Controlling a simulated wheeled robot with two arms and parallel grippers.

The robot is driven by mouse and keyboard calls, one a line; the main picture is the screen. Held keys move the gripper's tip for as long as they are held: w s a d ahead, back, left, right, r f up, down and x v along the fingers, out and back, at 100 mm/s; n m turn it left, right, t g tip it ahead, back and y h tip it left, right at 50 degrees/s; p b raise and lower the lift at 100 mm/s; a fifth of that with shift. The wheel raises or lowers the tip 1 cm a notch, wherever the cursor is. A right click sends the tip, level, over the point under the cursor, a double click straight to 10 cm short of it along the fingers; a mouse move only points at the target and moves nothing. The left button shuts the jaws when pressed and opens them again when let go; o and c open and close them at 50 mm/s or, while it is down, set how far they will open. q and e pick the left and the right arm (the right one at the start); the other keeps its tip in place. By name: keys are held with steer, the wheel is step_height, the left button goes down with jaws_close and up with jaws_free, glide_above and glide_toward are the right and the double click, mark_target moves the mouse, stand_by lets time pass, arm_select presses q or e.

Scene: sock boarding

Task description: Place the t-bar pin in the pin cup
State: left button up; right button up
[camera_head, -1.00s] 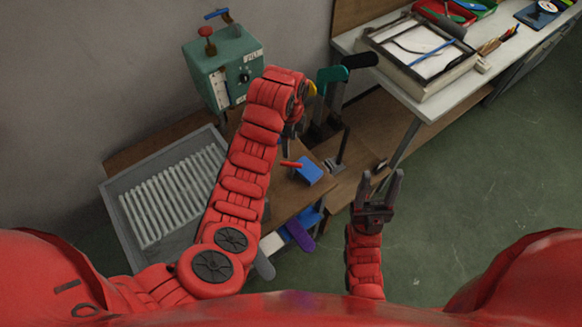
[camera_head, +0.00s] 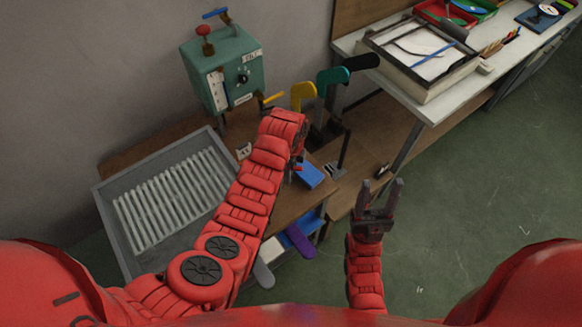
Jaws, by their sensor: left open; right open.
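My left arm reaches over the wooden bench. Its gripper (camera_head: 299,162) points down beside a blue block (camera_head: 309,175) and is open, though my own wrist hides much of it. A small red piece shows at the fingers, too small to tell whether it is the t-bar pin. I cannot make out the pin cup for certain. A blue T-shaped handle (camera_head: 215,13) stands on top of the green machine (camera_head: 228,75), next to a red knob (camera_head: 203,31). My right gripper (camera_head: 380,193) is open and empty over the floor, right of the bench.
A grey tray (camera_head: 108,215) with white ribs lies left of my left arm. Yellow (camera_head: 303,93), teal (camera_head: 332,75) and black (camera_head: 361,62) boards stand behind the bench. A white table (camera_head: 435,106) holds a framed tray (camera_head: 420,88). The green floor (camera_head: 480,200) at right is clear.

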arm_select(q)
steer(key=shift+f, duration=0.35)
jaws_close()
steer(key=shift+r, duration=0.15)
stand_by(0.3)
